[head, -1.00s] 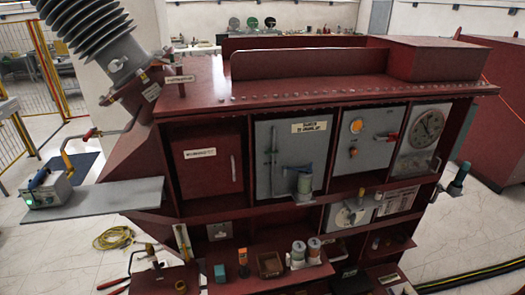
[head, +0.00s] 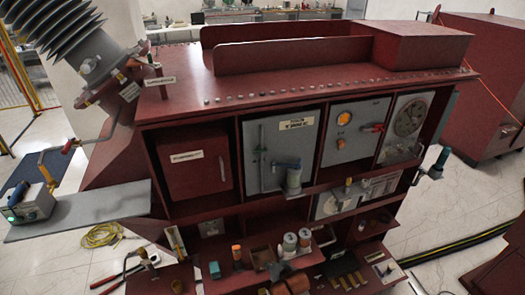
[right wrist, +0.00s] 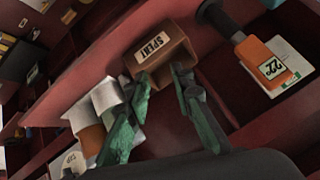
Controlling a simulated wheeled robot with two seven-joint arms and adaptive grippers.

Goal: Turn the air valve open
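No part is readably labelled as the air valve. A red-handled lever (head: 373,127) sits on the grey panel (head: 350,150) under an orange round lamp, its handle lying roughly sideways. A teal-capped fitting (head: 441,160) sticks out at the cabinet's right edge. A red-gripped handle (head: 69,148) is on the bent pipe at left. My right gripper (head: 279,268) is low at the front shelf, well below the panel. In the right wrist view its green fingers (right wrist: 163,77) are apart and empty, in front of a brown box marked SPENT (right wrist: 158,52). My left gripper is not in view.
White-capped jars (head: 297,242) and an orange-topped bottle (head: 237,252) stand on the shelf near my right gripper. A grey ledge (head: 90,212) carries an instrument box (head: 30,203) at left.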

